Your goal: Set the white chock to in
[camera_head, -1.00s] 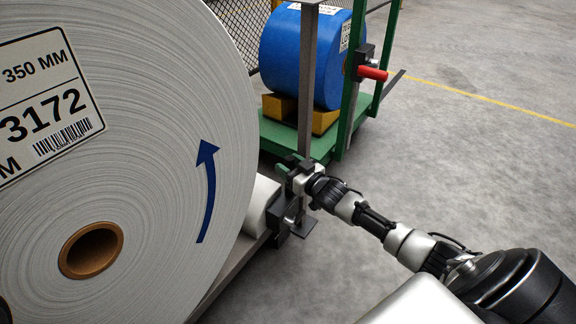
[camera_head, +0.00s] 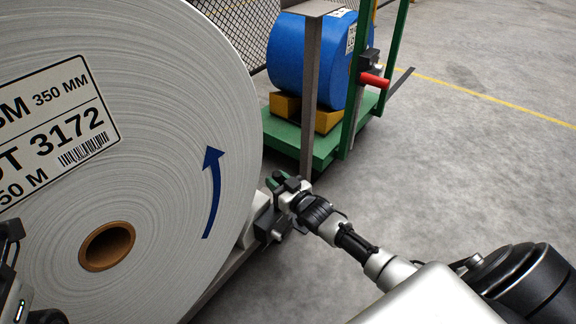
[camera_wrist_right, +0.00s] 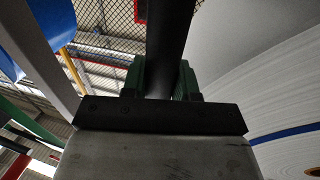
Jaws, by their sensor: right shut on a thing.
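The white chock (camera_head: 254,222) sits low against the right side of the big white paper roll (camera_head: 160,190), which partly hides it. A black bracket (camera_head: 269,229) is at its right end. My right gripper (camera_head: 279,184) is just above the chock. In the right wrist view, its green fingers (camera_wrist_right: 160,82) are shut on a dark upright bar (camera_wrist_right: 170,40). The bar looks like the chock's handle, but where it joins the chock is hidden. Part of my left arm shows at the lower left edge, with no fingers visible.
A grey post (camera_head: 309,100) stands just beyond my right gripper. Behind it, a green cart (camera_head: 325,150) carries a blue roll (camera_head: 300,55) on yellow blocks, with a red handle (camera_head: 375,80). The floor to the right is clear.

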